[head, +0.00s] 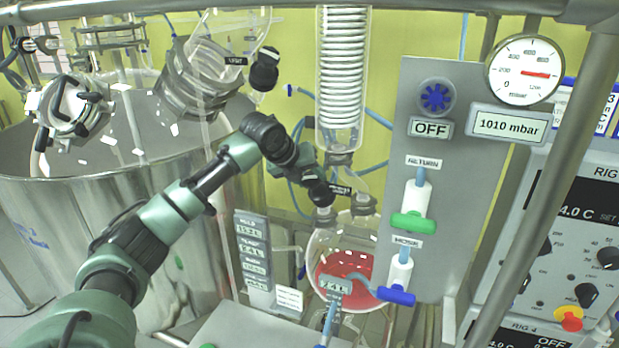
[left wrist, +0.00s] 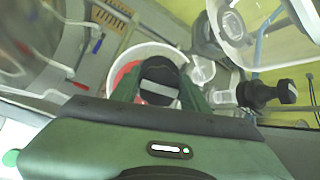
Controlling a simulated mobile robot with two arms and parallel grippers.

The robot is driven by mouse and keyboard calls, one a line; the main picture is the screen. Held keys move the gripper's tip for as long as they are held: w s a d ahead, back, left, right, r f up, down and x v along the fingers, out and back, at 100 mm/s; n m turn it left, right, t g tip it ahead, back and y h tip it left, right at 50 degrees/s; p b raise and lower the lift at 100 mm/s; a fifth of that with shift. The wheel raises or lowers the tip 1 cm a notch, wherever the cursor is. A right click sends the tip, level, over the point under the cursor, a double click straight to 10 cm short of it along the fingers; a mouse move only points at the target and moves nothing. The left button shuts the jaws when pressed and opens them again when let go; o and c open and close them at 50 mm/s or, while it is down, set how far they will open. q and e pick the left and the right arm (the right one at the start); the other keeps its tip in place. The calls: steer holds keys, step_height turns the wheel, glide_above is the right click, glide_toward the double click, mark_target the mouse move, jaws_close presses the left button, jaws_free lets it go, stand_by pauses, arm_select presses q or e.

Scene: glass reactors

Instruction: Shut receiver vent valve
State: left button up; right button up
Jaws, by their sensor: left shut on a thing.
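The receiver (head: 342,250) is a round glass flask with red liquid, below the coil condenser. Its neck carries dark fittings and a small dark label (head: 341,189), too small to read surely. My left gripper (head: 318,189) reaches in from the left to these fittings, just above the flask. In the left wrist view the green fingers (left wrist: 160,92) are shut around a black knob (left wrist: 160,72), which seems to be the receiver vent valve. My right gripper is not in view.
The glass condenser (head: 341,80) rises just above my gripper. Another black knob (head: 265,70), by a VENT label, sits higher left. A grey panel (head: 455,150) with green (head: 413,221) and blue (head: 396,296) valve handles stands right. A steel vessel (head: 100,210) fills the left.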

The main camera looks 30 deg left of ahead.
arm_select(q)
steer(key=shift+r+m, duration=0.1)
steer(key=shift+m, duration=0.6)
steer(key=shift+m, duration=0.3)
steer(key=o, duration=1.4)
steer(key=shift+s, duration=0.1)
steer(key=shift+s+r+b, duration=0.25)
steer(key=shift+r+b, duration=0.05)
steer(key=shift+b, duration=0.1)
steer(key=b+v, duration=0.2)
steer(key=v, duration=0.4)
steer(key=shift+s+r, duration=0.25)
steer(key=shift+r, duration=0.05)
